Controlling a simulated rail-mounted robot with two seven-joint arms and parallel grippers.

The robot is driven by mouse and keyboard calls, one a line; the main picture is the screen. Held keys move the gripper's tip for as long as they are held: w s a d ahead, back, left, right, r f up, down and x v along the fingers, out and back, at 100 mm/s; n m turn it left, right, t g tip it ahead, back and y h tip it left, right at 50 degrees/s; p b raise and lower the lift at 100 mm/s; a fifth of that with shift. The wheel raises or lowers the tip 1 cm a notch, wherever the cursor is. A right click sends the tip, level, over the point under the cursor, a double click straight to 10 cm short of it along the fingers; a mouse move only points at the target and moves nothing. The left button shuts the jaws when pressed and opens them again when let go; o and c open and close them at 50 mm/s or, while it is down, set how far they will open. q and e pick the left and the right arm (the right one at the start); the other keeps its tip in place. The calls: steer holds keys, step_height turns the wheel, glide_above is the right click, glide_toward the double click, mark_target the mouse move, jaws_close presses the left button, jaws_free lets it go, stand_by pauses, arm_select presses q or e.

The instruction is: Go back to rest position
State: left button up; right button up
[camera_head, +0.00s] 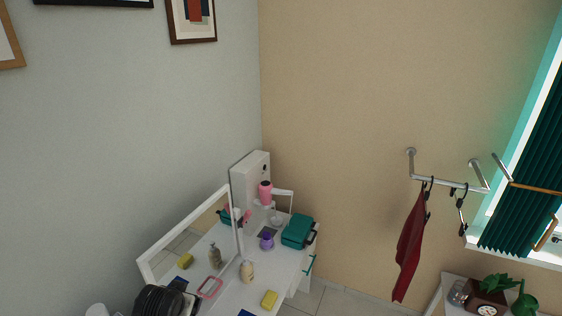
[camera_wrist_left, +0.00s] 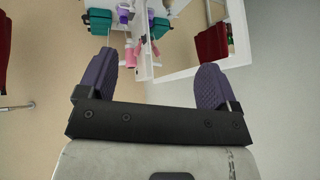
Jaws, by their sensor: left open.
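My left gripper (camera_wrist_left: 156,62) shows in the left wrist view with its two purple-grey fingers wide apart. Nothing is between the fingers. Beyond it, apart from the fingers, the white dressing table shows with its mirror (camera_wrist_left: 189,71). My right gripper is in neither view. I cannot make out a gripper in the head view.
The white table (camera_head: 232,295) stands low in the corner with a teal case (camera_head: 297,231), a pink bottle (camera_head: 265,192), a yellow sponge (camera_head: 269,299) and a framed mirror (camera_head: 190,226). A red cloth (camera_head: 409,245) hangs from a wall rail (camera_head: 450,185). The upper middle is bare wall.

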arm_select(q)
steer(key=s+d+t+h, duration=0.1)
steer(key=s+d, duration=0.1)
steer(key=s, duration=0.8)
steer(key=s+d+t, duration=0.1)
steer(key=s+d, duration=0.1)
steer(key=s, duration=0.8)
steer(key=s+f+g, duration=0.3)
steer(key=s+f, duration=0.3)
steer(key=s, duration=0.4)
steer(key=s+f+g, duration=0.2)
steer(key=s+f, duration=0.4)
steer(key=s, duration=0.3)
steer(key=shift+s+d+g, duration=0.2)
steer(key=shift+s+g, duration=0.2)
steer(key=shift+f, duration=0.1)
